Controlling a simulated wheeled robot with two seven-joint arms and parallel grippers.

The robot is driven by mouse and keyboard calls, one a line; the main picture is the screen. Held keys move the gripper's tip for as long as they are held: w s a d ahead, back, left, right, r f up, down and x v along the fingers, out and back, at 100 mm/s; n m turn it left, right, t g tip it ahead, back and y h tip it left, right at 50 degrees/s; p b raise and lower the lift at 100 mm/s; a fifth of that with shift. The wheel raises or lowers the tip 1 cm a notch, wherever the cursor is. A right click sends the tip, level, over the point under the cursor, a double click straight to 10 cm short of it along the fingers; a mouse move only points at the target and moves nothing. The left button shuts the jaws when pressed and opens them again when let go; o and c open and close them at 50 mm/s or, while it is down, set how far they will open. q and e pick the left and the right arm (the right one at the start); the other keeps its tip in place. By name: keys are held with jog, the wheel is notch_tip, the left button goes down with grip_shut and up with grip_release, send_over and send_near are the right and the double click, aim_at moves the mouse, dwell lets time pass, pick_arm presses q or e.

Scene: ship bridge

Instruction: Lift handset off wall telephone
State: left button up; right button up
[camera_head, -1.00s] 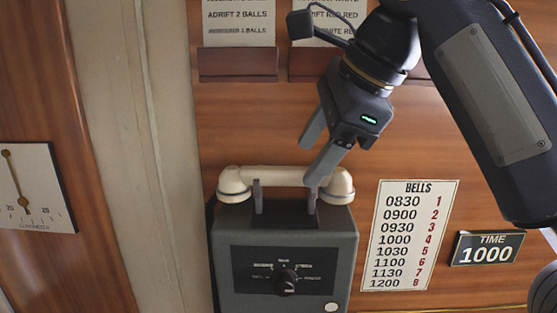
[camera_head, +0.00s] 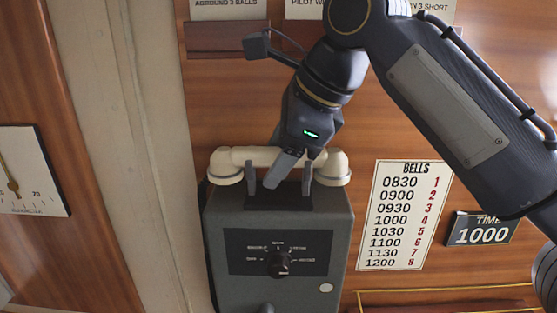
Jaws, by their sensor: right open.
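The cream handset (camera_head: 226,165) lies level across the cradle on top of the grey wall telephone (camera_head: 225,222). Its rounded ends stick out on both sides of the two upright cradle prongs. My right gripper (camera_head: 281,175) is at the middle of the handset, between the prongs, pointing down. It is open, with one finger in front of the handset bar. The other finger is mostly hidden, so I cannot tell whether it is behind the bar. My left gripper is not in view.
The telephone's front has a black dial panel (camera_head: 258,250) with a knob. A bells chart (camera_head: 403,215) and a time plate (camera_head: 482,230) are on the wood wall to the right. A white gauge (camera_head: 33,172) is at the left. Small wooden holders (camera_head: 226,40) are above.

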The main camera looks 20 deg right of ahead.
jog(key=shift+f, duration=0.25)
dwell(0.7)
grip_shut()
